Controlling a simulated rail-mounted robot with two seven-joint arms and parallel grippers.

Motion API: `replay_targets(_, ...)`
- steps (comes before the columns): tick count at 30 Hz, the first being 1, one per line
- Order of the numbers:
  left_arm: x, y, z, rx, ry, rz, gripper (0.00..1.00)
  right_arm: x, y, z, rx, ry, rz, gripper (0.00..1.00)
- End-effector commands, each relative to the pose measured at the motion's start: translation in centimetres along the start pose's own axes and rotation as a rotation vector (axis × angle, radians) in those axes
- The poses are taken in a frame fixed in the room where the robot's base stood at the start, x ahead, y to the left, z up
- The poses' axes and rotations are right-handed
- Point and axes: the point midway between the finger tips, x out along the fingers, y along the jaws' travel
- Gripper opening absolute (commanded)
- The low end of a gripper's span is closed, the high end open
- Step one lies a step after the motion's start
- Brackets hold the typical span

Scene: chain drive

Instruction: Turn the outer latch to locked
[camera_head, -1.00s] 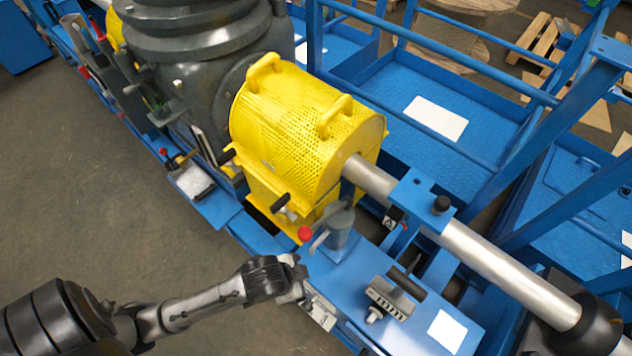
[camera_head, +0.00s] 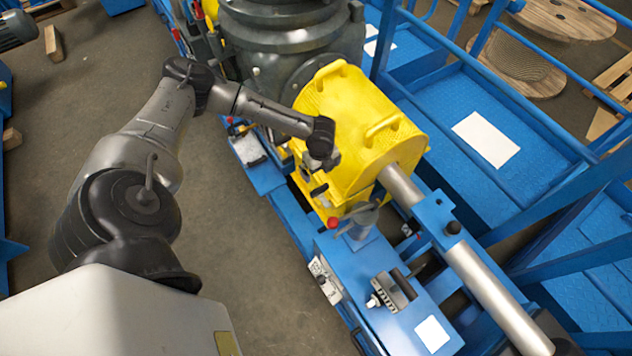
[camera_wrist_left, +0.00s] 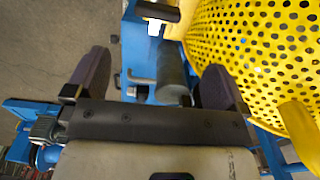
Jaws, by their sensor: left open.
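The yellow perforated guard (camera_head: 350,110) sits around the shaft and fills the right of the left wrist view (camera_wrist_left: 255,50). The outer latch (camera_head: 318,191) is a dark handle low on the guard's near side. My left gripper (camera_head: 318,168) is beside the guard, close above this handle. In the left wrist view its two fingers (camera_wrist_left: 157,68) are apart. A dark grey cylindrical handle (camera_wrist_left: 172,75), apparently the outer latch, shows between them, nearer the right finger; contact cannot be told. A second black handle (camera_wrist_left: 158,12) shows farther off at the top. My right gripper is out of view.
A grey post (camera_head: 361,220) with a red-knobbed lever (camera_head: 333,223) stands just beyond the guard's outer end. The steel shaft (camera_head: 480,285) runs to the lower right. Blue frame rails (camera_head: 560,215) stand at the right. The floor (camera_head: 260,290) at the left is open.

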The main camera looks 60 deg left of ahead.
Motion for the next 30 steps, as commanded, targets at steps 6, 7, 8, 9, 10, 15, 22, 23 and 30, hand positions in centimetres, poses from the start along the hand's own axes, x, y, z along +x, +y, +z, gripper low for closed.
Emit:
replay_targets(6, 2.9, 0.2, 0.1, 0.008, 0.010, 0.010, 1.00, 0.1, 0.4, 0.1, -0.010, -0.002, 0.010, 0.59)
replay_targets(7, 3.4, 0.3, 0.1, 0.008, 0.009, 0.011, 1.00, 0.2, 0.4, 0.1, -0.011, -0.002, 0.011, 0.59)
replay_targets(8, 4.0, 0.3, 0.1, 0.008, 0.009, 0.011, 1.00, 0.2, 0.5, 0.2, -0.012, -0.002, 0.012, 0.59)
replay_targets(9, 4.8, 0.3, 0.0, 0.008, 0.010, 0.011, 1.00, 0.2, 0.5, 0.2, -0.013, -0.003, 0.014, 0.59)
replay_targets(10, 5.3, 0.3, 0.1, 0.008, 0.009, 0.011, 1.00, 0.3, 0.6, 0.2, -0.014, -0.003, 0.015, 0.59)
replay_targets(15, 8.5, 0.3, 0.0, 0.008, 0.009, 0.009, 1.00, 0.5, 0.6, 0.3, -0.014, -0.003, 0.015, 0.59)
replay_targets(22, 11.8, 0.3, 0.0, 0.007, 0.008, 0.008, 1.00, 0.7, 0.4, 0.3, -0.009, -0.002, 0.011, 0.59)
replay_targets(23, 12.1, 0.3, 0.0, 0.007, 0.008, 0.008, 1.00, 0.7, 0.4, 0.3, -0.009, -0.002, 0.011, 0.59)
replay_targets(30, 13.6, 0.3, 0.0, 0.008, 0.009, 0.008, 1.00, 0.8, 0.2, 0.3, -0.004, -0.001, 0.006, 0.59)
